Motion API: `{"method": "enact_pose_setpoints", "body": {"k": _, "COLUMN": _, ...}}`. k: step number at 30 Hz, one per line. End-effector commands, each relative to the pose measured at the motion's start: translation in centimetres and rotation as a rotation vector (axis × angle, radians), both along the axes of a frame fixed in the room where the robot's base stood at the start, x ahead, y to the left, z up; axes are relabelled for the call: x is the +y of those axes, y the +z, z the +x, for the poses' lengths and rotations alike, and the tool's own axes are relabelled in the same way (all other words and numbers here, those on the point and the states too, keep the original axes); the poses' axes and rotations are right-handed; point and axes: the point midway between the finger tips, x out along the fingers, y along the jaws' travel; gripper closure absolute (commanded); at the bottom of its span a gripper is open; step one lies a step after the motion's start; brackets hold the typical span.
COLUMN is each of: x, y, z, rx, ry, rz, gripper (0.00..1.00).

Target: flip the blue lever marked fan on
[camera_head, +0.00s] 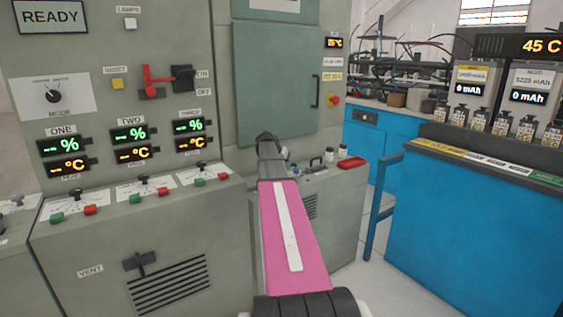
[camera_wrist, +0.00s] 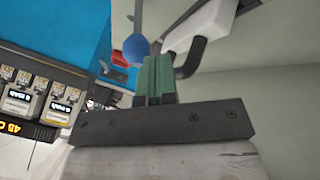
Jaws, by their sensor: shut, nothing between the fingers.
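A lever with a round blue knob (camera_wrist: 136,49) on a thin grey rod shows in the wrist view, just past my fingertips and slightly left of them. My gripper (camera_wrist: 157,62) is shut and empty, its green fingers together close to the knob; whether they touch it I cannot tell. No fan label is readable.
A white block with a black bent handle (camera_wrist: 192,58) is right of the fingers. A blue bench (camera_head: 470,225) stands right. A red switch lever (camera_head: 152,80) and a vent lever (camera_head: 140,262) are left.

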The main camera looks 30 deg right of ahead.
Motion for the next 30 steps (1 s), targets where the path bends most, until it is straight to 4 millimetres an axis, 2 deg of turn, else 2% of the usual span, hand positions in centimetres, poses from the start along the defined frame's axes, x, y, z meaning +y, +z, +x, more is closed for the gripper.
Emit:
{"method": "enact_pose_setpoints", "body": {"k": 7, "x": -0.90, "y": -1.27, "z": 0.00, "rx": 0.001, "ry": 0.001, "rz": 0.000, "gripper": 1.00}}
{"method": "enact_pose_setpoints", "body": {"k": 30, "x": -0.98, "y": -0.97, "z": -0.67, "rx": -0.070, "ry": 0.000, "rz": 0.005, "gripper": 1.00}}
